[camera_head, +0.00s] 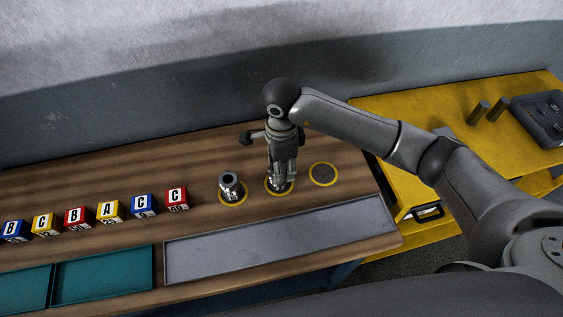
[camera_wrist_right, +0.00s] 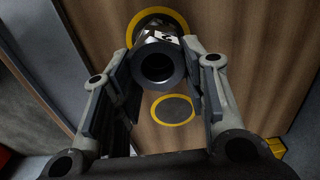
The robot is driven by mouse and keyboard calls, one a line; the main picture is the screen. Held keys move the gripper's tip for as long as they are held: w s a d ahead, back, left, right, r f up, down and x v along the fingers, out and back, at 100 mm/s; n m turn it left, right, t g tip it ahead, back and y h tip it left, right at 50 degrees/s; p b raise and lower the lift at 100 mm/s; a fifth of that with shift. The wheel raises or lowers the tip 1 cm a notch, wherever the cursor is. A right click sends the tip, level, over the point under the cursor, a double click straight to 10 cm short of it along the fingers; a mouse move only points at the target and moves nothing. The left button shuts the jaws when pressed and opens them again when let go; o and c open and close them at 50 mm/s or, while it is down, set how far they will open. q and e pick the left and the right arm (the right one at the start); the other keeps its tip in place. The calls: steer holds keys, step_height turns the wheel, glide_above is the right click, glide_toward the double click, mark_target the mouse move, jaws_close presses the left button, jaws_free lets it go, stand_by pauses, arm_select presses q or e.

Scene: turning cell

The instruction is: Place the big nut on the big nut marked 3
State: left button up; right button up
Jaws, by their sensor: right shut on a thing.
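My right gripper (camera_head: 281,182) points down at the middle yellow-ringed spot (camera_head: 268,190) on the wooden bench. In the right wrist view its fingers (camera_wrist_right: 160,90) are shut on a big dark hex nut (camera_wrist_right: 159,64) with a round hole. Silver faces and a white label with a black mark show behind that hole, toward a yellow ring; I cannot read the mark or tell whether the nut touches what lies below. Another nut (camera_head: 230,183), dark on top and silver below, stands on the left ringed spot. My left gripper is out of view.
The right ringed spot (camera_head: 322,174) is empty. A long grey tray (camera_head: 280,240) lies in front, with teal trays (camera_head: 103,275) to its left. Several lettered cubes (camera_head: 110,211) line the left side. A yellow table (camera_head: 420,110) stands at the right with two grey cylinders (camera_head: 478,111).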

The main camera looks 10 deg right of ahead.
steer(key=shift+f, duration=0.2)
steer(key=o, duration=1.1)
steer(key=shift+o, duration=0.2)
steer(key=shift+r, duration=0.1)
steer(key=shift+r, duration=0.2)
steer(key=shift+w+r+b, duration=0.1)
steer(key=shift+r+b, duration=0.15)
steer(key=shift+b, duration=0.05)
step_height(320, 180, up, 11)
steer(key=b, duration=0.3)
steer(key=shift+r+b, duration=0.2)
steer(key=shift+b, duration=0.15)
